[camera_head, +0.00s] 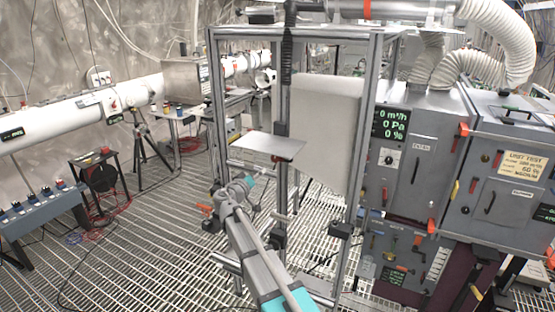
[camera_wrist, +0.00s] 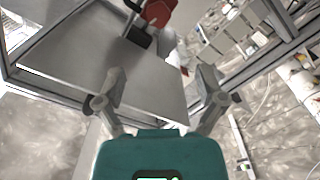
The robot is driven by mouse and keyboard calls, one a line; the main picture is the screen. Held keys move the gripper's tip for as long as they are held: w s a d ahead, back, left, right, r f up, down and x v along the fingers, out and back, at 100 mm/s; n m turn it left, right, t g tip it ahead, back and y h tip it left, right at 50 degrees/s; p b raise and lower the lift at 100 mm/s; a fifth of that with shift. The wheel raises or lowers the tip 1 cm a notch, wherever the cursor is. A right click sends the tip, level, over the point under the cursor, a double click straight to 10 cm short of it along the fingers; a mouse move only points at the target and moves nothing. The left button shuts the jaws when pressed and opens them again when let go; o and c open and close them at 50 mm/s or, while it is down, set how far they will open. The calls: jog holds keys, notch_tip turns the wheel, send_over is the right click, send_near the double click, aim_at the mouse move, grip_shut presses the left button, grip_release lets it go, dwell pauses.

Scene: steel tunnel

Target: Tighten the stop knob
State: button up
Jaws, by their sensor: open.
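I cannot make out the stop knob for certain in either view. In the wrist view a red part (camera_wrist: 158,10) with a black block beside it shows at the top edge, over a flat grey plate (camera_wrist: 85,55). The plate also shows in the head view (camera_head: 268,147), level beside a dark upright post inside a metal frame (camera_head: 218,110). My gripper (camera_wrist: 161,75) is open and empty, its two fingers spread in front of the plate, apart from the red part. In the head view my arm reaches up from the bottom toward the frame, below the plate, and its fingers are not clear.
A grey cabinet (camera_head: 412,150) with handles and displays stands right of the frame. A pale panel (camera_head: 325,125) hangs behind the plate. A white pipe (camera_head: 60,118), a tripod (camera_head: 150,150) and a bench (camera_head: 45,208) are at left. The grated floor (camera_head: 140,250) between is mostly clear.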

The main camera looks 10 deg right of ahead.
aim_at(274, 158)
jog(key=x, duration=1.3)
jog(key=shift+w+d, duration=0.3)
jog(key=c, duration=1.2)
jog(key=shift+o, duration=0.2)
jog(key=shift+n, duration=1.6)
jog(key=o, duration=1.2)
jog(key=shift+c, duration=0.2)
